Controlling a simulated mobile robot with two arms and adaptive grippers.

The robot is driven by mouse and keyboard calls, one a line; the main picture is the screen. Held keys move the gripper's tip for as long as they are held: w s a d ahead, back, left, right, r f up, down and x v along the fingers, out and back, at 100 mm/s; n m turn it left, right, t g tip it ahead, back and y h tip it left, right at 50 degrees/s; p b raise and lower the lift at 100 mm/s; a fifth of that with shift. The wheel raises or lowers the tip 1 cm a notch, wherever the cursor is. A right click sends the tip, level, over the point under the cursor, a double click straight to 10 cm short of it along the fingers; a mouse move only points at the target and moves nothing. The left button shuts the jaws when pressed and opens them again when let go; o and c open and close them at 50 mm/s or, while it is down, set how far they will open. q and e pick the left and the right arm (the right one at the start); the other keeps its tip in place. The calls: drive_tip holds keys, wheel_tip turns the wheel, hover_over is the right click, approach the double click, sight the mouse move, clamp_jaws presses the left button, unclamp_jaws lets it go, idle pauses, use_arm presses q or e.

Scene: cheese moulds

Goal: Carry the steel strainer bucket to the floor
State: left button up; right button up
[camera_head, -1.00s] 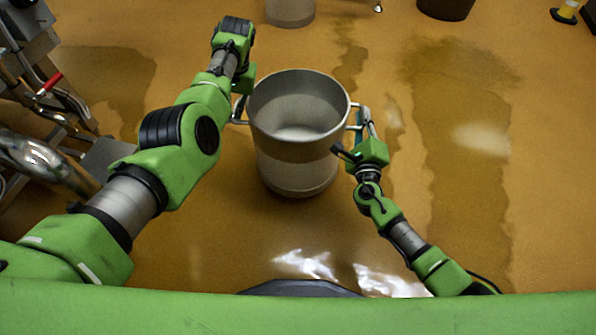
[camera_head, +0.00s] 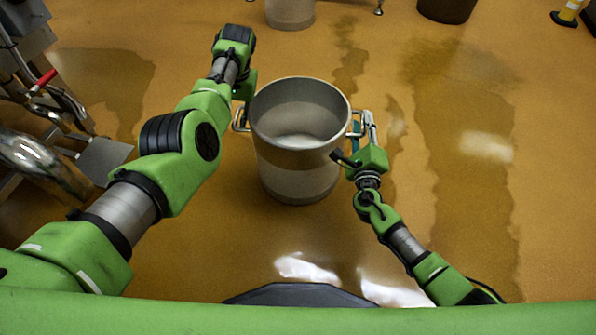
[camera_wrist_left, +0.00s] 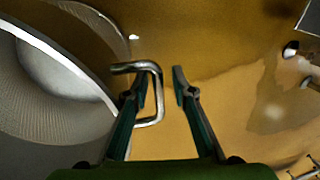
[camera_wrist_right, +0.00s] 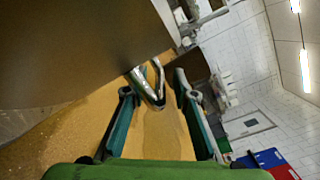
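The steel strainer bucket (camera_head: 300,185) is upright and open at the top, in the middle of the head view between my arms. I cannot tell whether its base touches the floor (camera_head: 235,235). Its left handle (camera_wrist_left: 155,95) is between the parted fingers of my left gripper (camera_wrist_left: 160,78), close to one finger. Its right handle (camera_wrist_right: 150,88) is between the parted fingers of my right gripper (camera_wrist_right: 153,85), with space at the sides. In the head view the left fingers are partly hidden by my arm.
A pale container (camera_head: 290,12) and a dark brown container (camera_head: 447,8) stand at the far edge. Steel pipework (camera_head: 45,165) is at the left. A yellow post (camera_head: 568,12) is at the top right. The floor on the right is clear, with wet patches.

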drive_tip(key=shift+d, duration=0.1)
use_arm(q)
wheel_tip(320, 180, up, 12)
drive_tip(key=d, duration=0.2)
drive_tip(key=shift+f, duration=0.15)
use_arm(e)
drive_tip(key=s, duration=1.2)
drive_tip(key=shift+a, duration=0.25)
use_arm(q)
drive_tip(key=shift+d, duration=0.15)
use_arm(e)
drive_tip(key=shift+s, duration=0.1)
